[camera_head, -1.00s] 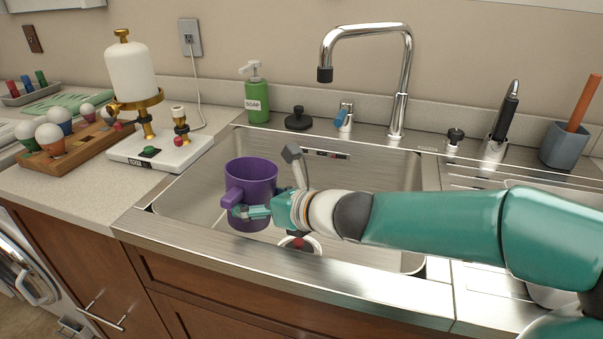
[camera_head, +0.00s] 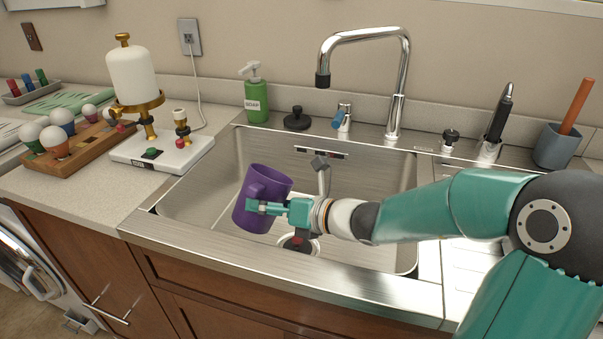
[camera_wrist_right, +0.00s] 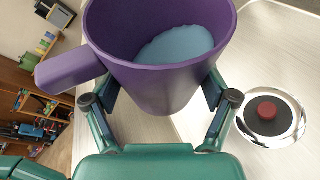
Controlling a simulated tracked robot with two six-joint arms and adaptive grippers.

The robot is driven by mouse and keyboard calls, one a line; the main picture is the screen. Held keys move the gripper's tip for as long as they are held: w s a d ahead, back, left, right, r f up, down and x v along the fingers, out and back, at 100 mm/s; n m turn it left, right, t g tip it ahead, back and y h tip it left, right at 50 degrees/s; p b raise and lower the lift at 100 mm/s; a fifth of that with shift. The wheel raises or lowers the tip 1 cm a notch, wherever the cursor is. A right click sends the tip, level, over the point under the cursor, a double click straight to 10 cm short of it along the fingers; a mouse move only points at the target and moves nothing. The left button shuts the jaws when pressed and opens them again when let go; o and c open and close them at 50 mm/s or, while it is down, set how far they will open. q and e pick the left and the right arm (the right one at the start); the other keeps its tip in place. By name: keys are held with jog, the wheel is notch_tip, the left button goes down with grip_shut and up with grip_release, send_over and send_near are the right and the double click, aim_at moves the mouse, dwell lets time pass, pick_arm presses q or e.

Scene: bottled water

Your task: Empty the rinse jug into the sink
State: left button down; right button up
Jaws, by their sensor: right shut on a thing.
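The purple rinse jug (camera_head: 277,212) is over the left part of the steel sink (camera_head: 205,170) in the head view, its mouth tilted to the right. My right gripper (camera_head: 258,207) is shut on its side, with the fingers around its body. In the right wrist view the jug (camera_wrist_right: 165,85) sits between the fingers of the right gripper (camera_wrist_right: 160,115), its handle (camera_wrist_right: 70,68) to the left. Bluish liquid (camera_wrist_right: 177,46) shows inside it. No stream is visible leaving the jug. My left gripper is not in view.
A round drain fitting with a red knob (camera_wrist_right: 267,112) is in the wrist view. The faucet (camera_head: 398,90) arches behind the sink. A soap bottle (camera_head: 255,98), a black stopper (camera_head: 297,119) and a white dispenser stand (camera_head: 160,150) line the back and left. Egg-like items (camera_head: 55,140) sit far left.

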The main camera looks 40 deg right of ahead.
aim_at(281, 186)
jog(key=shift+d+r+m+p, duration=0.25)
jog(key=shift+r+m+p, duration=0.05)
jog(key=shift+p, duration=0.2)
jog(key=shift+d+r+m+y+p, duration=0.15)
jog(key=shift+r+m+y+p, duration=0.15)
jog(key=shift+r+m+p, duration=0.35)
dwell(0.4)
jog(key=shift+r+m+t+y+p, duration=0.55)
jog(key=shift+r+m+p, duration=0.25)
jog(key=shift+m, duration=0.25)
dwell(0.7)
jog(key=shift+s+d+r+m+t+p, duration=0.1)
jog(key=shift+r+m+t+p, duration=0.1)
jog(key=shift+r+m, duration=0.25)
jog(key=shift+d+r+m+t+p, duration=0.15)
jog(key=shift+r+m, duration=0.1)
jog(key=shift+m, duration=0.4)
dwell(2.0)
jog(key=shift+d+r+m+t+y, duration=0.3)
jog(key=shift+d+r+m, duration=0.2)
jog(key=shift+d+m, duration=0.2)
dwell(0.9)
